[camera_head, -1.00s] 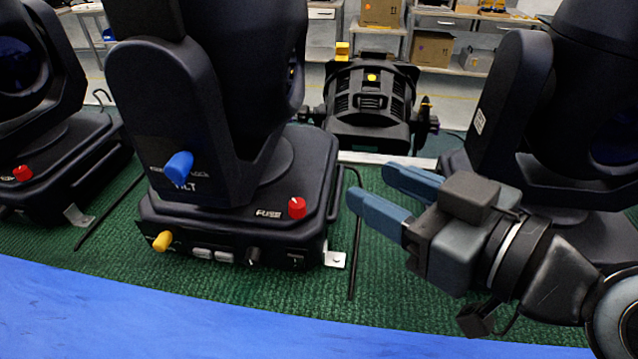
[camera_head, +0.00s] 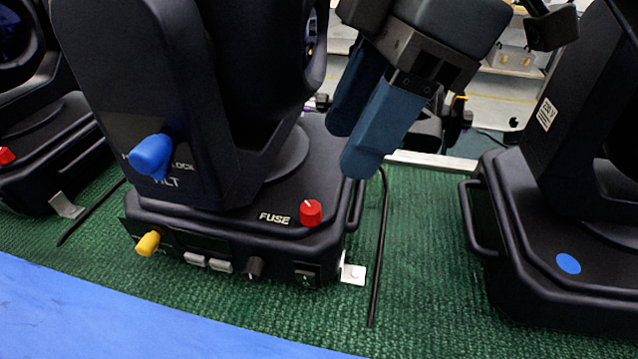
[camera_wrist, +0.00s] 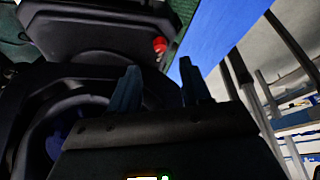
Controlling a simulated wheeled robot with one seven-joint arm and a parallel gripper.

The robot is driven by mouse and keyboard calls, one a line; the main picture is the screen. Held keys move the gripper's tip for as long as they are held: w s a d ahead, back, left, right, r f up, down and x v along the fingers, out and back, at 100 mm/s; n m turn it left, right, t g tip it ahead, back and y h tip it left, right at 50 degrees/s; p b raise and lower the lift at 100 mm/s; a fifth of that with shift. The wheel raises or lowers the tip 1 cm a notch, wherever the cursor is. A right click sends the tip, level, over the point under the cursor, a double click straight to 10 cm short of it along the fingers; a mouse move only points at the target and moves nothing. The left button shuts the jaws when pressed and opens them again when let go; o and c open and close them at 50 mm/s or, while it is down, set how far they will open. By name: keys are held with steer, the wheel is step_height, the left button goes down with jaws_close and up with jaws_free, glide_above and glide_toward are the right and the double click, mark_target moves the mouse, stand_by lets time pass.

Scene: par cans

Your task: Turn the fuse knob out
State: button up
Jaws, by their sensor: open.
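The fuse knob (camera_head: 310,213) is a small red knob with a pale mark on top. It stands on the base of the middle moving-head light (camera_head: 225,232), right of the white FUSE lettering. In the wrist view the red knob (camera_wrist: 160,45) shows beyond the fingertips. My gripper (camera_head: 353,140) has blue fingers, open and empty, pointing down, above and to the right of the knob and apart from it. In the wrist view my gripper (camera_wrist: 158,82) shows a gap between its fingers.
A blue tilt-lock knob (camera_head: 151,156) sticks out of the yoke left of the fuse knob. A yellow knob (camera_head: 147,243) and a black knob (camera_head: 255,267) are on the front face.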

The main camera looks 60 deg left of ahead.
mark_target(314, 207)
steer(key=x, duration=0.7)
steer(key=shift+s+a+f, duration=0.1)
steer(key=shift+s+f, duration=0.05)
steer(key=shift+f, duration=0.05)
steer(key=shift+c, duration=0.2)
jaws_close()
